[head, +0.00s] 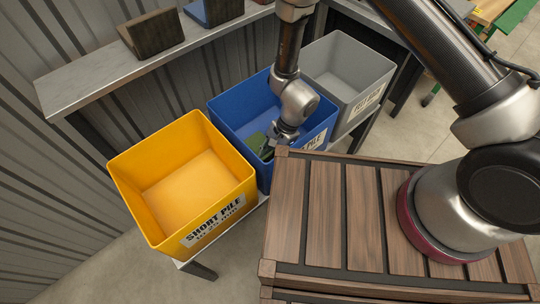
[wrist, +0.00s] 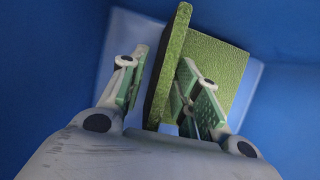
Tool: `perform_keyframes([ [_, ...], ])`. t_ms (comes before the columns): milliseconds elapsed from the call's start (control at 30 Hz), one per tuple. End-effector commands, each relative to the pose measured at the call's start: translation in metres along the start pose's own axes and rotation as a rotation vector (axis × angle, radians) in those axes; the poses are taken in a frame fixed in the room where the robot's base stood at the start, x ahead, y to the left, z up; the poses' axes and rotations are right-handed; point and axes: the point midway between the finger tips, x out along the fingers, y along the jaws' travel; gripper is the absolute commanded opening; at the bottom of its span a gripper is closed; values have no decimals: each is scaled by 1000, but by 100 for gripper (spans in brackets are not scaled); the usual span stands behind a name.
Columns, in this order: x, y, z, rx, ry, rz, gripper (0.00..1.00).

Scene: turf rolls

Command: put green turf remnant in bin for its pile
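The green turf remnant (wrist: 216,62) is a folded, L-shaped piece inside the blue bin (head: 228,108). In the head view a bit of the remnant (head: 257,143) shows beside my gripper (head: 271,141), low in that bin. In the wrist view my gripper (wrist: 163,68) has its fingers spread, with one upright flap of the remnant between them. A gap shows between the left finger and the flap; the right finger is close to or against the other side. The blue bin's label ends in "PILE"; my arm hides the rest.
A yellow bin (head: 146,184) labelled "SHORT PILE" stands empty at left. A grey bin (head: 345,54) with a label stands empty behind, at right. A shelf (head: 90,85) along the wall holds a brown sample stand (head: 152,34) and a blue one (head: 213,10). A slatted wooden deck (head: 325,215) is in front.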

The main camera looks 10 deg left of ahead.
Motion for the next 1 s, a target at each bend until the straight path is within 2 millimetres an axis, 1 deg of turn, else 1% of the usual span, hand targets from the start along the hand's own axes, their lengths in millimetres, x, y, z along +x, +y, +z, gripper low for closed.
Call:
perform_keyframes([
  [167,-1,0,0,0,0,0,32],
  [267,-8,-1,1,-2,0,-2,32],
  [367,-24,-1,1,-1,0,-3,32],
  [600,-79,-2,1,-2,-1,-4,32],
  [700,-98,-1,1,-2,0,-3,32],
  [833,-114,0,1,-1,0,-2,32],
  [1000,-122,0,1,0,0,0,32],
])
